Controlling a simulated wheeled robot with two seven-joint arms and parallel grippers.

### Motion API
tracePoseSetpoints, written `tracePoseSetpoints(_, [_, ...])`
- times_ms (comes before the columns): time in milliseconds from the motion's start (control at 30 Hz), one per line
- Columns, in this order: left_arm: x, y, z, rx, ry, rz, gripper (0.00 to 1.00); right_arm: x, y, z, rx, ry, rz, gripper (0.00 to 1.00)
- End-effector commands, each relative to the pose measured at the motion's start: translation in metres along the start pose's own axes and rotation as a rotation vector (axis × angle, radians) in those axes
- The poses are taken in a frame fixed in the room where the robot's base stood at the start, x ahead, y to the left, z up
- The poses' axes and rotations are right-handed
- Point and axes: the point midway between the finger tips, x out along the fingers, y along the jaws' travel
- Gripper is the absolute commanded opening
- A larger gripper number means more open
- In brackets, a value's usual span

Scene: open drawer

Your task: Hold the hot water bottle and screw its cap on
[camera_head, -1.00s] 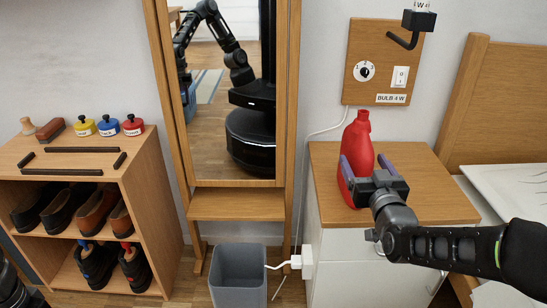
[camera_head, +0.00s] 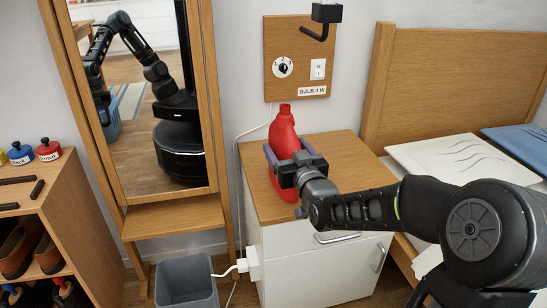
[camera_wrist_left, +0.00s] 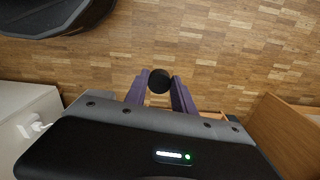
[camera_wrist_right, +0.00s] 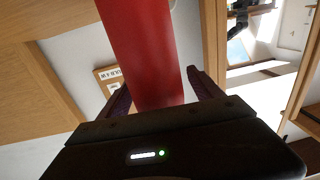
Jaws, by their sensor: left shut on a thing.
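The red hot water bottle (camera_head: 283,134) is at the wooden nightstand top, its narrow neck up and bare. My right gripper (camera_head: 292,156) has its fingers apart on either side of the bottle, and its body hides part of it. In the right wrist view the bottle (camera_wrist_right: 148,55) passes between the spread fingers (camera_wrist_right: 160,90), with a small gap visible at the right finger. In the left wrist view my left gripper (camera_wrist_left: 160,78) is shut on a round black cap (camera_wrist_left: 159,82), held over the wooden floor. The left gripper is outside the head view.
The nightstand (camera_head: 345,160) has free top around the bottle. A switch board (camera_head: 298,60) with a black hook hangs above it. A bed (camera_head: 450,150) stands right, a mirror (camera_head: 150,120) and grey bin (camera_head: 187,282) left. A shoe shelf (camera_head: 75,205) is at far left.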

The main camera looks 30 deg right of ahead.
Motion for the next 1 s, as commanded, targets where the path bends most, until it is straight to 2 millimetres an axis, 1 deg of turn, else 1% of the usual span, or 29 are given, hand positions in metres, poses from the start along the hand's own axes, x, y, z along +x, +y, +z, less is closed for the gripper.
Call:
tracePoseSetpoints(33, [0.0,0.0,0.0,0.0,0.0,0.0,0.0,-0.0001,0.0,0.0,0.0,0.0,0.0,0.7])
tracePoseSetpoints(67, [0.0,0.0,0.0,0.0,0.0,0.0,0.0,-0.0001,0.0,0.0,0.0,0.0,0.0,0.67])
tracePoseSetpoints(867, [0.0,0.0,0.0,0.0,0.0,0.0,0.0,0.0,0.0,0.0,0.0,0.0,0.0,0.02])
tracePoseSetpoints(900, [0.0,0.0,0.0,0.0,0.0,0.0,0.0,0.0,0.0,0.0,0.0,0.0,0.0,0.0])
tracePoseSetpoints(1000, [0.0,0.0,0.0,0.0,0.0,0.0,0.0,0.0,0.0,0.0,0.0,0.0,0.0,0.0])
